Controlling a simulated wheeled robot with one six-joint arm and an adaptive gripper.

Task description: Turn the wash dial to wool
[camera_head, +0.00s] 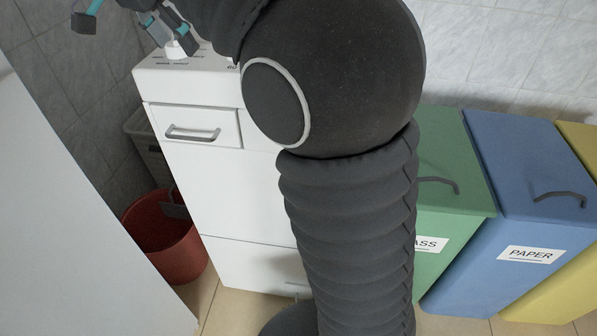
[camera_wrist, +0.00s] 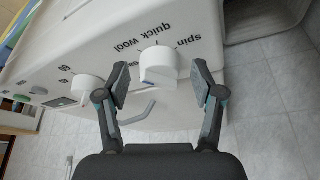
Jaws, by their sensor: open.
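The white washing machine (camera_head: 215,195) stands left of centre in the head view, its top panel partly hidden by my arm. The wash dial (camera_wrist: 158,66) is a round white knob with a blue mark on its side towards my gripper. The words "wool", "quick" and "spin" are printed beyond it, upside down in the wrist view; another label is partly hidden. My gripper (camera_wrist: 160,84) is open, with one finger on each side of the dial and visible gaps. In the head view my gripper (camera_head: 132,28) is at the top left, above the machine.
A second white knob (camera_wrist: 87,89) sits left of the dial. A drawer with a grey handle (camera_head: 193,133) is on the machine's front. A red bucket (camera_head: 170,240) stands left of the machine. Green (camera_head: 455,185), blue (camera_head: 520,170) and yellow (camera_head: 580,225) bins stand at the right.

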